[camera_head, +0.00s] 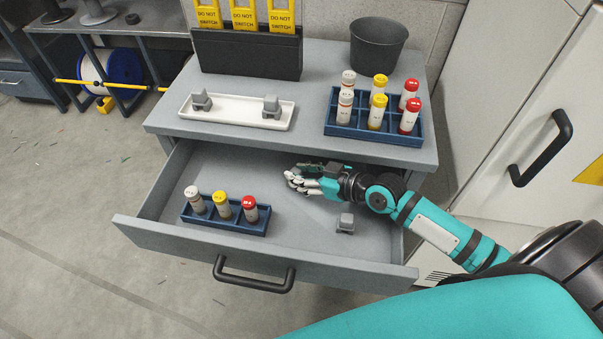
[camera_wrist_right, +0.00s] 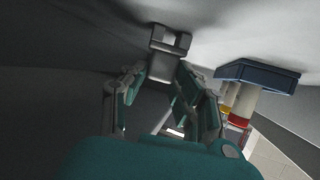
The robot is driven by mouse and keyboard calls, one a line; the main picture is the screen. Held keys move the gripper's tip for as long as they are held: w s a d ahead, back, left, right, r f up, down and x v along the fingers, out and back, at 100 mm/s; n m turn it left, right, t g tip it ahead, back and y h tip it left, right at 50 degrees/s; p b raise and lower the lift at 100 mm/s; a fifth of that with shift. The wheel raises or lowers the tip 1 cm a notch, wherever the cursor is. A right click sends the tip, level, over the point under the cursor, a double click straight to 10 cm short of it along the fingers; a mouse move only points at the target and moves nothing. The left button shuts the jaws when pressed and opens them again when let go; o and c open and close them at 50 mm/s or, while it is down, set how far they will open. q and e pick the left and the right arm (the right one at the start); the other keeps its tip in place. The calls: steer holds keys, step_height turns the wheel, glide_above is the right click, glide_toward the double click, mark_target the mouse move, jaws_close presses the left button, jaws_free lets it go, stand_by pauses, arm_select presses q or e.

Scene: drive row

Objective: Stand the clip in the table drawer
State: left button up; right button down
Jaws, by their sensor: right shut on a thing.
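The table drawer (camera_head: 300,225) is pulled open under the grey tabletop. My right gripper (camera_head: 292,180) is low inside it, near its back, with its fingers pointing left. In the right wrist view the gripper (camera_wrist_right: 165,85) is shut on a small grey clip (camera_wrist_right: 170,42) at its fingertips, close to a grey surface. In the head view the fingers mostly hide this clip; I cannot tell whether it touches the drawer floor. Another grey clip (camera_head: 345,224) stands in the drawer on the near side of my right forearm. My left gripper is not in view.
A blue rack (camera_head: 228,225) with three capped tubes stands in the drawer's left part; it also shows in the wrist view (camera_wrist_right: 257,74). On the tabletop are a white tray (camera_head: 237,111) with two clips, a blue tube rack (camera_head: 372,138), and a dark cup (camera_head: 378,48).

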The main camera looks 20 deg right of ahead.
mark_target(321, 198)
steer(key=c, duration=1)
jaws_free()
steer(key=v, duration=0.6)
steer(key=shift+v, duration=0.8)
